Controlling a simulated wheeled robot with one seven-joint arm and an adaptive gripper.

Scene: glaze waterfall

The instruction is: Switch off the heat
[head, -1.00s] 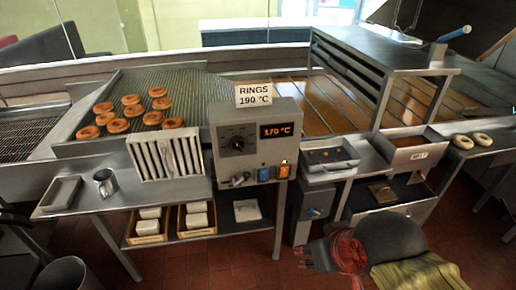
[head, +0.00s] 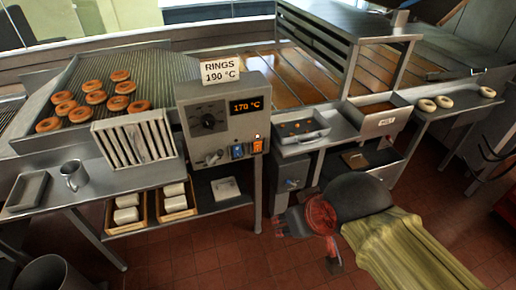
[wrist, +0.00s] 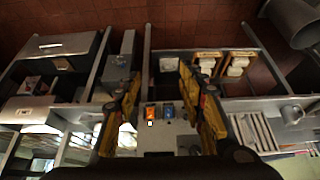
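The grey control box (head: 225,115) stands at the front edge of the fryer, with a black dial (head: 208,119) and a display (head: 246,107) reading 170 °C in orange. Low on its front are a blue switch (head: 237,151) and a lit orange switch (head: 258,146). In the wrist view, which is upside down, the orange switch (wrist: 150,111) and blue switch (wrist: 168,111) show between my fingers. My gripper (wrist: 160,75) is open and empty, its yellow-and-black fingers apart. In the head view my gripper (head: 279,223) is below and slightly right of the switches, apart from the box.
A "RINGS 190 °C" sign (head: 221,70) stands on the box. Browned rings (head: 96,97) lie on the rack at left. A slatted metal piece (head: 136,140) stands left of the box, a small tray (head: 300,131) right. A metal mug (head: 72,175) is on the left table.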

